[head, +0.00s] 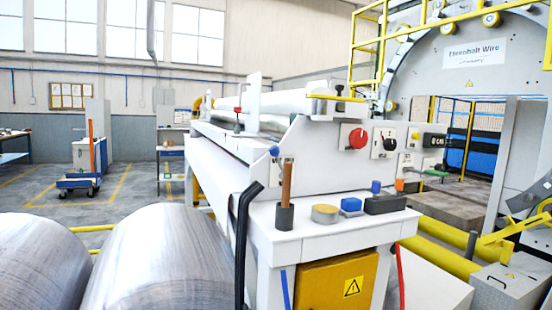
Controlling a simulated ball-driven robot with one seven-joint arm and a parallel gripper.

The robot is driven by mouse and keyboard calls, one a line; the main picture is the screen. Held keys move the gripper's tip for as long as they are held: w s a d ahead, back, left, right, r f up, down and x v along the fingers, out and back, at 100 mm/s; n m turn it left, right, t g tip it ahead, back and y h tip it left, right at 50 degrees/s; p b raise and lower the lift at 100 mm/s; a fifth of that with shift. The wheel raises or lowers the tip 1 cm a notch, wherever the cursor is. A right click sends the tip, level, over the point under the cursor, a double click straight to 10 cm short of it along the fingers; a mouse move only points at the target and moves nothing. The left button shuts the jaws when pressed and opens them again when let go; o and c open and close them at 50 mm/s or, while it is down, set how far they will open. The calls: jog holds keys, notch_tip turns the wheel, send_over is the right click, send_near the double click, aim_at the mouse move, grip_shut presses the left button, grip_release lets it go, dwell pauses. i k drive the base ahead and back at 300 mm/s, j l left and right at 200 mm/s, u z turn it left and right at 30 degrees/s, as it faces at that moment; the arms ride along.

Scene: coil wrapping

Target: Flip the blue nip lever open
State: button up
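A small blue knob (274,151) sits on the near left corner of the white machine (330,165), beside a small plate on its end face. It looks like the end of a short lever, but its stem is too small to read, so I cannot tell whether it is open or shut. A lever with a red knob (237,110) stands farther back on the machine's top. A blue-topped piece (375,187) also stands on the front shelf. My gripper is not in view.
The white shelf (325,222) holds a wooden handle in a dark cup (285,215), a round tin (325,213), a blue block (351,204) and a dark box (385,204). A black bent bar (243,240) stands at its left. Large metal coils (155,265) fill the lower left.

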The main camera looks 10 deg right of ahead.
aim_at(274, 151)
jog(key=i+j+z, duration=0.45)
jog(key=i, duration=0.4)
jog(key=i+j+z, duration=0.4)
jog(key=i+j, duration=0.35)
jog(key=j, duration=0.15)
